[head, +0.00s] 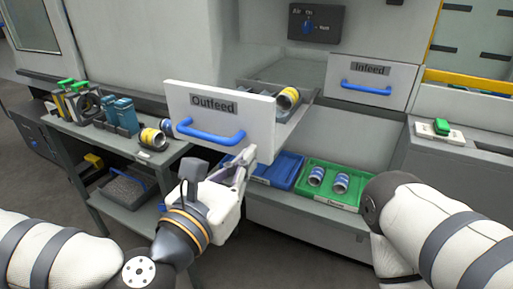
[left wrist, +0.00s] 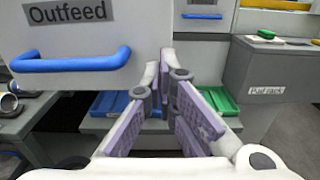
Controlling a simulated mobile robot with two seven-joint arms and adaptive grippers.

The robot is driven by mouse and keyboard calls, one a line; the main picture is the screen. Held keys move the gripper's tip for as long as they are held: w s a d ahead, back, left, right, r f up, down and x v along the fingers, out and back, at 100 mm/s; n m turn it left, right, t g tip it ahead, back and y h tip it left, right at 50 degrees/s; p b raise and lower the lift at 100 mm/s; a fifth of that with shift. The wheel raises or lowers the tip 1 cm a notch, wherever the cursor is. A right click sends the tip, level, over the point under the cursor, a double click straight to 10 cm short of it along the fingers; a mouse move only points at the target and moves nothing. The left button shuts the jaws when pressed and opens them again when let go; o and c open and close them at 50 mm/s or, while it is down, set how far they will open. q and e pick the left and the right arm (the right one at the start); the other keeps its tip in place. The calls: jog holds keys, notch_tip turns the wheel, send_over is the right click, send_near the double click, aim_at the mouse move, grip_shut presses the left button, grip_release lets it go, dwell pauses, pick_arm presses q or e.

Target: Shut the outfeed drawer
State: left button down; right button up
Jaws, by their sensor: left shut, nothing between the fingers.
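The outfeed drawer (head: 222,117) stands pulled out from the machine, with a white front, an "Outfeed" label and a blue bar handle (head: 209,134). A can with a yellow band (head: 288,97) lies inside it. My left gripper (head: 246,158) is shut and empty at the lower right of the drawer front in the head view. In the left wrist view, its fingers (left wrist: 172,85) point forward, to the right of the blue handle (left wrist: 70,63). I cannot tell whether they touch the drawer. My right gripper is not in view; only my right arm shows.
The infeed drawer (head: 370,82) is to the right. Below are a blue tray (head: 277,170) and a green tray (head: 352,196) holding cans. A side table (head: 105,140) with tools, blue boxes and cans stands at left. A green button box (head: 441,128) sits at right.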

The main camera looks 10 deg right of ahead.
aim_at(264, 140)
pick_arm(q)
jog(key=x, duration=0.4)
jog(key=shift+w+d, duration=0.25)
jog(key=shift+w, duration=0.05)
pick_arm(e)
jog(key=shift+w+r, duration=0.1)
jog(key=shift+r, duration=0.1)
pick_arm(q)
jog(key=shift+w+d, duration=0.1)
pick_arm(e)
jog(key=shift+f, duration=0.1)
